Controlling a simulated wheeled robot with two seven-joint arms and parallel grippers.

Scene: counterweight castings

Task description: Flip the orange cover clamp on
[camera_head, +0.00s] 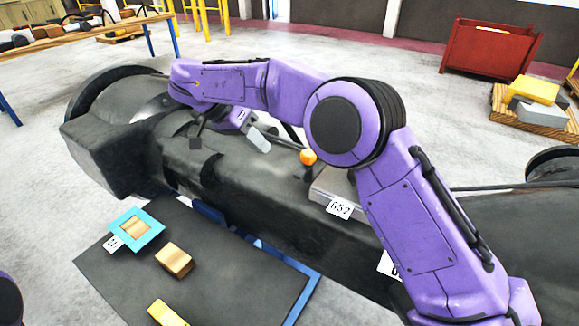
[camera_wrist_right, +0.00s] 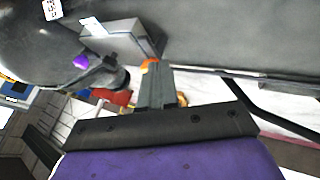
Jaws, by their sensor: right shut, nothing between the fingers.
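The orange cover clamp (camera_head: 308,157) shows as a small rounded orange knob on top of the dark casting (camera_head: 260,185), just left of my right arm's elbow. A bit of orange, likely the same clamp, shows in the right wrist view (camera_wrist_right: 150,64) behind the fingertips. My right gripper (camera_head: 260,141) is over the casting, left of the clamp, with a visible gap between them in the head view. Its fingers (camera_wrist_right: 160,88) are together and empty. The clamp's lower part and its hinge cannot be made out. My left gripper is not in view.
A grey block labelled 652 (camera_head: 338,186) sits on the casting right of the clamp, partly behind my arm. A dark mat (camera_head: 215,285) at front left bears a blue-framed piece (camera_head: 137,229) and blocks. A red bin (camera_head: 490,48) stands at the back right.

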